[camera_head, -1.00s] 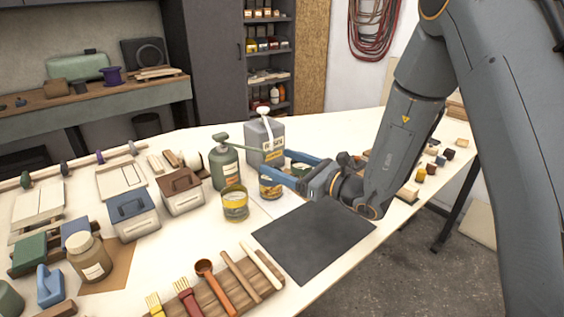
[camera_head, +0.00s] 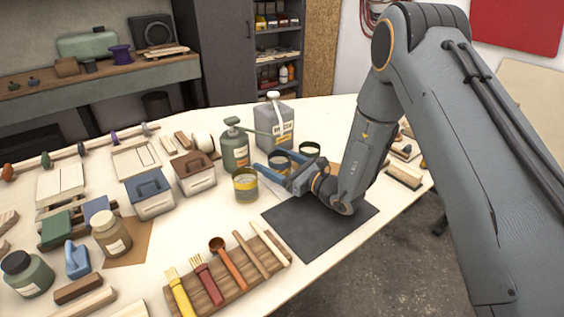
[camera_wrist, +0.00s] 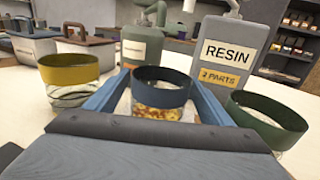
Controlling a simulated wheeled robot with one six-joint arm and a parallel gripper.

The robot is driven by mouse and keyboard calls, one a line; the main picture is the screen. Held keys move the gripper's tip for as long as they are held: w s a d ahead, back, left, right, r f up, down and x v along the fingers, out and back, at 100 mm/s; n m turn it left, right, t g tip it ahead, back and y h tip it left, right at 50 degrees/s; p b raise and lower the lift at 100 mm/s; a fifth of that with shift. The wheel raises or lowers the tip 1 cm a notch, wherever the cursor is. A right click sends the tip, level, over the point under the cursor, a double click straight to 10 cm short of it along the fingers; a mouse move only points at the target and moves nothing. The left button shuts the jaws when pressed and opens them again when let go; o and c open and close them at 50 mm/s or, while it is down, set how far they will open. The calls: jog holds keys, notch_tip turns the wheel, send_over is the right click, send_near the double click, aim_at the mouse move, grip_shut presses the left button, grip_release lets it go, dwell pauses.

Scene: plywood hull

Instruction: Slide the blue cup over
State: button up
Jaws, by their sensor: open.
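The blue cup (camera_head: 279,157) stands upright on the white table, with a dark blue rim and a patterned lower part. In the wrist view the blue cup (camera_wrist: 160,92) stands between my two blue fingers. My gripper (camera_head: 277,165) is open, with one finger on each side of the cup; I cannot tell whether either touches it. The gripper hides part of the cup in the head view. A yellow-banded cup (camera_head: 245,184) stands to the left, outside the fingers. A green-rimmed cup (camera_head: 309,149) stands to the right, also outside them.
A green pump bottle (camera_head: 235,147) and a grey resin canister (camera_head: 274,124) stand close behind the cups. A dark mat (camera_head: 318,228) lies bare in front of the gripper, near the table edge. A wooden rack with brushes and tools (camera_head: 230,272) lies to its left.

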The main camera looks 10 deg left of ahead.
jog(key=shift+w+a, duration=0.15)
jog(key=shift+a, duration=0.25)
